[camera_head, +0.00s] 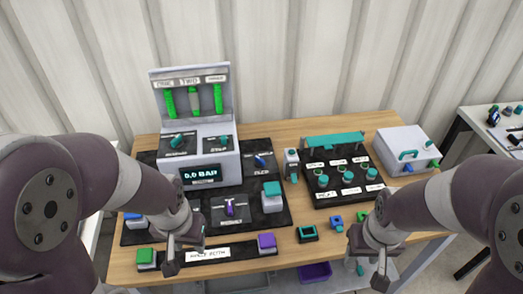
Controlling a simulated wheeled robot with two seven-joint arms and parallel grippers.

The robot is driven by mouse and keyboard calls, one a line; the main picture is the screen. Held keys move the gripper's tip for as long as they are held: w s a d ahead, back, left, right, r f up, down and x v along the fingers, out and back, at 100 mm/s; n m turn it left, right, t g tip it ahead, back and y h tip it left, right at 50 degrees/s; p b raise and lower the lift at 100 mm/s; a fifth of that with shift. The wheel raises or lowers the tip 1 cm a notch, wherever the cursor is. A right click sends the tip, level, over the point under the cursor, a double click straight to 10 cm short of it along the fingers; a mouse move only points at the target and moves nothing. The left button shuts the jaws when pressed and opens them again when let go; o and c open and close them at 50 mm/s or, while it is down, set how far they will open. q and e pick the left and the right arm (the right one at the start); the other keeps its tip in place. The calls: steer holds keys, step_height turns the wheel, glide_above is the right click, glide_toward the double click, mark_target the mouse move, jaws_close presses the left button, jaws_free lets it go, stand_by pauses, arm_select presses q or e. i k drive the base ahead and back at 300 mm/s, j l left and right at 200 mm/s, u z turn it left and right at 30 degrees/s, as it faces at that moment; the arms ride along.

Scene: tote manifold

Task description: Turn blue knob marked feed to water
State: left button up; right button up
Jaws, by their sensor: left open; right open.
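A blue knob (260,161) sits on a dark plate right of the grey console, with a small white label below it that is too small to read surely. A purple knob (229,207) sits on another dark plate nearer to me. My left gripper (184,256) is open and empty at the table's front left, nearer to me than both knobs and left of them. My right gripper (373,264) is open and empty at the front right, well away from the blue knob. Neither touches a knob.
The grey console (208,168) has green gauges, teal knobs and a display. A dark panel (330,205) with teal knobs and a grey box (405,145) are right.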

mark_target(259, 162)
steer(key=i+l, duration=0.2)
steer(key=l, duration=0.15)
steer(key=i+l, duration=0.4)
steer(key=l, duration=0.25)
